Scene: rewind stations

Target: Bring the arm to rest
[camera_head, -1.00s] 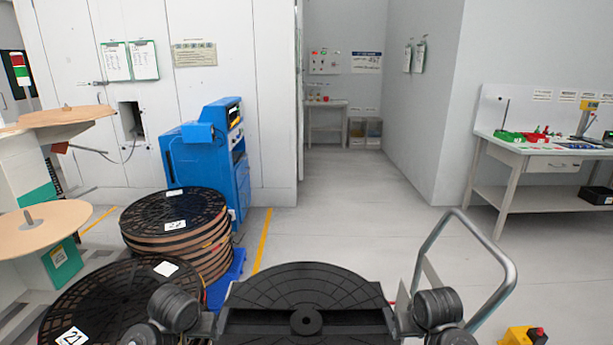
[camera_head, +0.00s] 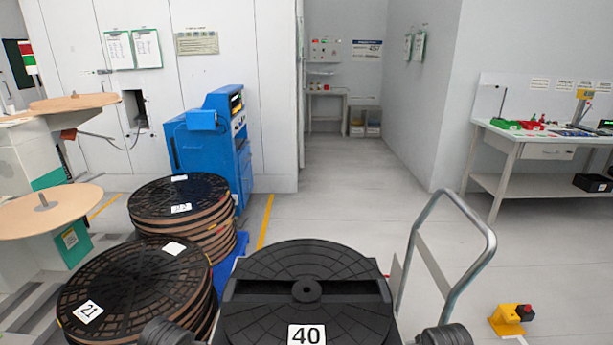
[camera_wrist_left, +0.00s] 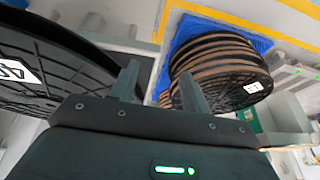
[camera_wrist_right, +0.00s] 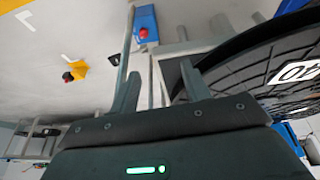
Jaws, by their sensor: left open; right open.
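My left gripper (camera_wrist_left: 160,92) is open and empty in the left wrist view. A large black reel labelled 40 is beside it at the left (camera_wrist_left: 60,70). My right gripper (camera_wrist_right: 158,90) is open and empty in the right wrist view, with the same reel close at its right (camera_wrist_right: 262,85). In the head view the reel (camera_head: 262,318) lies flat in front of me at the bottom centre. Only dark rounded parts of my arms show at the bottom edge there, on either side of the reel; the fingers are out of that view.
Stacked black reels (camera_head: 135,280) stand at the left, with another stack (camera_head: 178,190) behind on a blue pallet. A blue machine (camera_head: 213,150) stands behind them.

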